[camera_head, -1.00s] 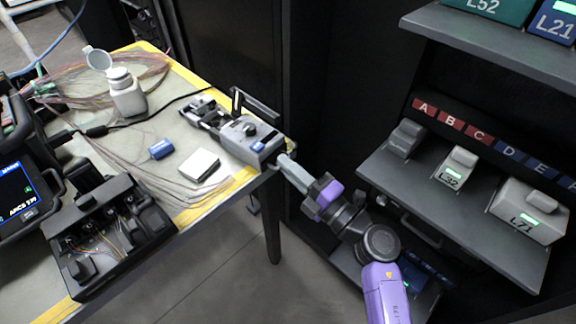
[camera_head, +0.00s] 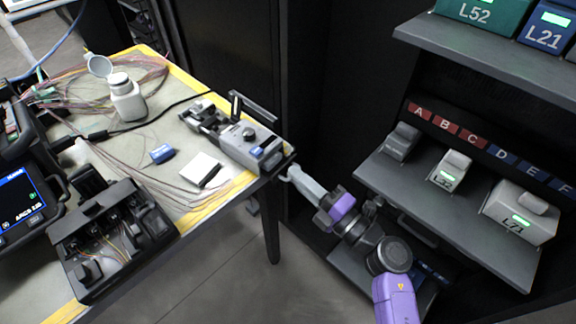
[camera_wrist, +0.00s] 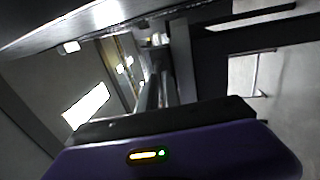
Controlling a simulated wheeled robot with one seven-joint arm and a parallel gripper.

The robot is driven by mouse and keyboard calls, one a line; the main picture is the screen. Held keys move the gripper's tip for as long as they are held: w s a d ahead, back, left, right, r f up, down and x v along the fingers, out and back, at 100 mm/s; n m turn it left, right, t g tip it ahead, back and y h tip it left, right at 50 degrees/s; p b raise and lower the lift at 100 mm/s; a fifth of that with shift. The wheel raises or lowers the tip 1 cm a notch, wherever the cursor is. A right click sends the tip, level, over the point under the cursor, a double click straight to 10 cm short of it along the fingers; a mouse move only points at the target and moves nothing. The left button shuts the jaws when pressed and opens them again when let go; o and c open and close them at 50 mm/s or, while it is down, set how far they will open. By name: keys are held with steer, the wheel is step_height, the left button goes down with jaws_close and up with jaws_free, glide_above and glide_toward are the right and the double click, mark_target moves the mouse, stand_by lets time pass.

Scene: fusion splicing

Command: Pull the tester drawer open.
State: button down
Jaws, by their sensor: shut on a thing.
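My gripper (camera_head: 289,174) reaches to the near right corner of the workbench, just below the top's edge. Its jaws are shut on a small pale piece there, which looks like the tester drawer's handle (camera_head: 284,179). The jaws cover most of it. The drawer body cannot be made out clearly under the bench top, so how far it stands out cannot be told. In the wrist view my gripper (camera_wrist: 160,45) points at a dim, cluttered region under a dark edge, and the contact is too small to read.
On the workbench (camera_head: 228,196) are a grey splicing device (camera_head: 250,146), a white block (camera_head: 199,170), a blue block (camera_head: 162,154), a bottle (camera_head: 127,100) and an open black case (camera_head: 110,235). A shelf rack (camera_head: 400,180) with labelled boxes stands right of my arm.

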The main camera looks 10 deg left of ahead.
steer(key=v, duration=0.3)
steer(key=shift+d+r+p, duration=0.15)
steer(key=shift+r+p, duration=0.05)
steer(key=shift+p, duration=0.2)
steer(key=shift+w, duration=0.1)
steer(key=c, duration=1.6)
jaws_free()
steer(key=shift+o, duration=0.2)
steer(key=v, duration=0.7)
steer(key=shift+s+d, duration=0.25)
steer(key=shift+d, duration=0.1)
